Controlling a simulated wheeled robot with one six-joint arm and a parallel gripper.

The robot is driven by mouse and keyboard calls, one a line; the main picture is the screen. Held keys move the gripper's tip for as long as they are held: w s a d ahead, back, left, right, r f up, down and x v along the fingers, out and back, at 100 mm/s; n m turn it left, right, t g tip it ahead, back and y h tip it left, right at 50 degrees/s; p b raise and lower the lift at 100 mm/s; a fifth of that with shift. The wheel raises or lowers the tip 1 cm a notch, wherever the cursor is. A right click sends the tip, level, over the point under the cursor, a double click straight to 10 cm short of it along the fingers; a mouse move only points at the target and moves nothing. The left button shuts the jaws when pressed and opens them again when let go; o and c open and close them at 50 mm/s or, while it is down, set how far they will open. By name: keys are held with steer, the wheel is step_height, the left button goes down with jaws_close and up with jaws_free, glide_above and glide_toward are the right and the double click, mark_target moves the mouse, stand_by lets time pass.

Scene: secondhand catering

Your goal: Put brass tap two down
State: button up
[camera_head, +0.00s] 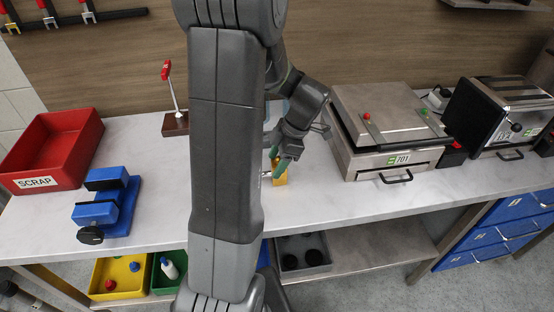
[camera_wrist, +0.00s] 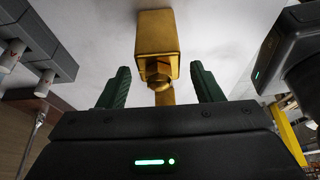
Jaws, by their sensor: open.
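A brass tap (camera_head: 280,179) is on the pale worktop near its front middle, just below my gripper (camera_head: 280,160). In the wrist view the tap (camera_wrist: 157,34) shows a square golden block with a rounded nut and a narrower part below it. The two green fingers of my gripper (camera_wrist: 161,72) stand apart, one on each side of the narrower part, with gaps visible on both sides. No number shows on the tap. My arm hides part of the worktop, and the gripper body hides the tap's lower end in the wrist view.
A steel appliance marked 701 (camera_head: 388,120) stands right of my gripper, with another machine (camera_head: 500,110) beyond it. A red SCRAP bin (camera_head: 88,148) and a blue vise (camera_head: 106,212) are at left. A red-handled lever (camera_head: 172,88) stands at the back. Worktop right of the tap is clear.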

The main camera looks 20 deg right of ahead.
steer(key=b+v, duration=0.1)
steer(key=v, duration=1.1)
